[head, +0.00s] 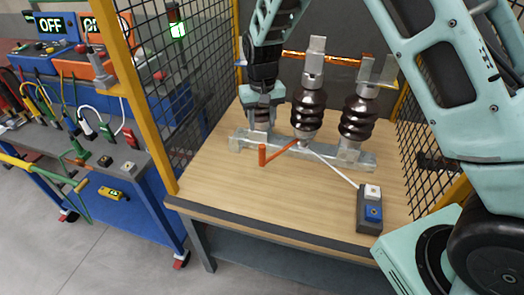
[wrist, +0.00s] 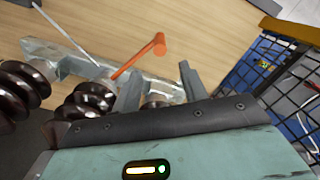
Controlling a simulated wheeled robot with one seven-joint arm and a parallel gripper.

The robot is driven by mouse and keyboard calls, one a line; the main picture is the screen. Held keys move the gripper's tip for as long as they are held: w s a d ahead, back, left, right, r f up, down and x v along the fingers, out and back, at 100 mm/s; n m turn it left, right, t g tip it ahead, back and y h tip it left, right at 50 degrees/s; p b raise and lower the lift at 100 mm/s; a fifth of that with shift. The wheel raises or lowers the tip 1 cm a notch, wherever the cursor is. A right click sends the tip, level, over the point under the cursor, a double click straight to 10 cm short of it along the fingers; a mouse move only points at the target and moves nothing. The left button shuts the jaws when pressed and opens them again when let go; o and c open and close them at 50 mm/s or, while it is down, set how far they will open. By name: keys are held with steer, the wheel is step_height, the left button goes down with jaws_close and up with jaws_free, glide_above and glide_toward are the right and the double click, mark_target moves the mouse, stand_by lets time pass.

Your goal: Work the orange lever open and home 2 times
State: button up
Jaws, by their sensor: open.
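The orange lever (head: 280,151) is at the front of the isolator's grey metal base (head: 345,158). Its arm slants to the front left from beside the middle insulator and ends in an upright orange grip. In the wrist view the lever (wrist: 137,59) lies beyond my fingertips, its grip at the far end. My gripper (wrist: 160,82) is open, with its two fingers apart and the lever not between them. In the head view my wrist hangs over the left end of the base, behind the lever grip, and hides the left insulator; the fingertips are hard to make out.
Dark brown insulators (head: 308,112) stand close to the right of my wrist, with a copper bar (head: 340,58) above. A button box (head: 369,209) sits at the table's front right. Mesh panels (head: 204,62) flank the wooden table (head: 245,200), whose front left is clear.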

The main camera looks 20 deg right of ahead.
mark_target(262, 153)
step_height(262, 153, down, 13)
steer(key=shift+p, duration=1.05)
jaws_close()
